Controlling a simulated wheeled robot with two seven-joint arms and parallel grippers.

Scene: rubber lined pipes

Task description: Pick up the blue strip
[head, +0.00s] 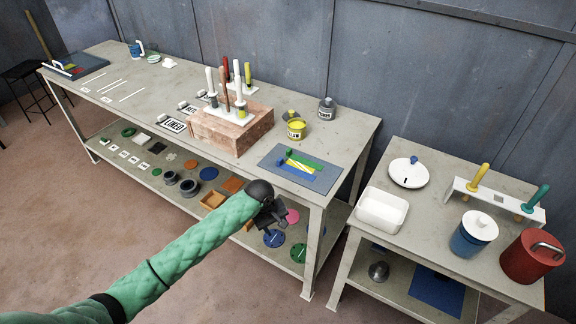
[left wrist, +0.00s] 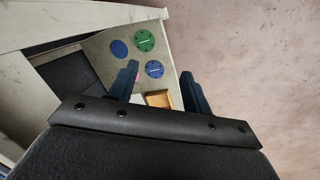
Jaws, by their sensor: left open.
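The blue strip (head: 294,172) lies on a grey-blue mat (head: 322,182) at the right end of the long workbench. A green strip (head: 304,160) and a yellow piece (head: 301,167) lie on the same mat close to it. My left gripper (head: 272,212) is in front of the bench's front edge, nearer to me than the mat and apart from the strip. In the left wrist view its two fingers (left wrist: 160,88) are spread with nothing between them that they touch. The blue strip does not clearly show in the left wrist view. My right gripper is not in view.
A brick-coloured block (head: 222,134) with upright tools stands left of the mat, and a yellow tin (head: 296,129) stands behind it. The lower shelf holds discs and rings. A second table (head: 432,222) at right carries a white tub (head: 382,212) and canisters.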

